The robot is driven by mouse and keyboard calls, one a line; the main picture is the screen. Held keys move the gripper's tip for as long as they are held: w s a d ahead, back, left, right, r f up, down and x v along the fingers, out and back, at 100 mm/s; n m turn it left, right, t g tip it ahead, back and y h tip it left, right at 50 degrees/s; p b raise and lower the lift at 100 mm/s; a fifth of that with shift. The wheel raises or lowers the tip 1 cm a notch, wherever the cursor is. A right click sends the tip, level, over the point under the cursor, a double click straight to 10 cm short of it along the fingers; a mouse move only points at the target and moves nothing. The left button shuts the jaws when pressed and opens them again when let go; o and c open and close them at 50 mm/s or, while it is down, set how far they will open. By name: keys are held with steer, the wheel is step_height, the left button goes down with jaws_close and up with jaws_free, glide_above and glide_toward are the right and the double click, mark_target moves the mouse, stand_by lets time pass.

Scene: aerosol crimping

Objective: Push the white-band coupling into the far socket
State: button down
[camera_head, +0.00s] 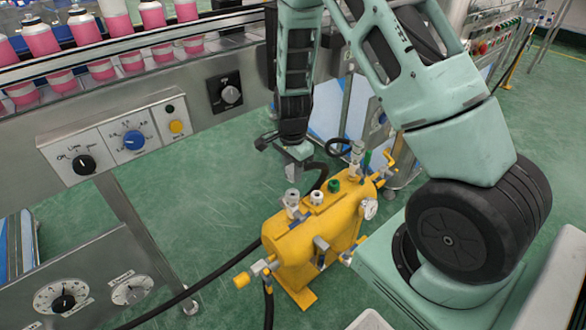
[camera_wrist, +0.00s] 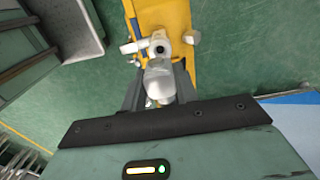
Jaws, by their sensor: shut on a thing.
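My gripper (camera_head: 299,152) hangs just above the left back of the yellow tank (camera_head: 300,250). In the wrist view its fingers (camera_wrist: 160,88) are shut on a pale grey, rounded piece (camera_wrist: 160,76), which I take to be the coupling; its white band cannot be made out. Just beyond it in that view is a grey fitting with a dark round opening (camera_wrist: 160,49) on the yellow tank (camera_wrist: 162,14). I cannot tell whether the piece touches this fitting. In the head view, fittings on the tank top include a grey one (camera_head: 292,198), a white-topped one (camera_head: 317,197) and a green one (camera_head: 334,185).
Black hoses (camera_head: 200,292) run from the tank to the left and behind it. A gauge (camera_head: 370,208) and yellow valve handles (camera_head: 388,160) stick out at the tank's right. A control panel (camera_head: 110,145) and a conveyor with pink cans (camera_head: 100,70) stand at left. Green floor is open between.

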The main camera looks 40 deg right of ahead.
mark_target(292, 181)
steer(key=shift+f+b, duration=1.8)
steer(key=shift+f, duration=0.6)
steer(key=shift+p, duration=0.7)
steer(key=shift+f, duration=0.7)
stand_by(2.0)
steer(key=c, duration=1)
jaws_free()
steer(key=shift+r, duration=0.1)
step_height(292, 181, up, 17)
steer(key=p, duration=0.4)
steer(key=shift+r, duration=0.1)
